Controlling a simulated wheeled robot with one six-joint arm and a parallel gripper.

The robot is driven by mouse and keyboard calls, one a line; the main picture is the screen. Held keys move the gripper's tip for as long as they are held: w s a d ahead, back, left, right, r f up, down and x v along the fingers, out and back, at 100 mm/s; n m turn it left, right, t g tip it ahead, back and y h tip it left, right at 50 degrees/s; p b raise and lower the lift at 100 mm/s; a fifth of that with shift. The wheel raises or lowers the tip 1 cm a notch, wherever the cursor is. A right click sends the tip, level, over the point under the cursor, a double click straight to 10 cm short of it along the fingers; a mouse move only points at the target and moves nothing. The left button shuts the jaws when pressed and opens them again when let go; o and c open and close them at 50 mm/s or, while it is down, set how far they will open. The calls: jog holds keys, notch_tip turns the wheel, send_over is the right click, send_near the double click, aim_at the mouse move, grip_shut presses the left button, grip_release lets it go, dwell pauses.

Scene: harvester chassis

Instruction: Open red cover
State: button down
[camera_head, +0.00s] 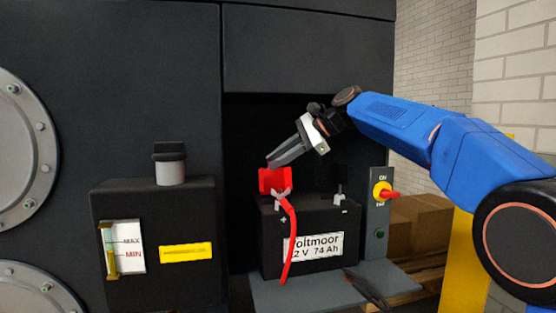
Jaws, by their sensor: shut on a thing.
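The red cover (271,180) stands raised and tilted at the left of the battery top, by the plus mark. A metal clamp with a red cable (291,250) shows just below it. The black battery (328,218) carries a white label reading "oltmoor". My gripper (272,163) reaches in from the upper right and points down to the left. Its fingertips are at the top edge of the red cover and look shut on it. The tips partly hide the cover's upper edge.
A bare terminal (340,197) sticks up at the battery's right. A panel with a red and yellow switch (383,192) stands right of it. A black reservoir (160,235) is at left. A black cable clamp (366,287) lies on the grey shelf (305,292).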

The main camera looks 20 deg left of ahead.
jog(key=shift+r, duration=0.6)
jog(key=c, duration=2.2)
grip_release()
jog(key=shift+o, duration=0.2)
jog(key=shift+f, duration=0.1)
jog(key=w+d+r, duration=0.1)
jog(key=d+r, duration=0.1)
jog(key=d, duration=1.4)
jog(key=shift+r, duration=0.25)
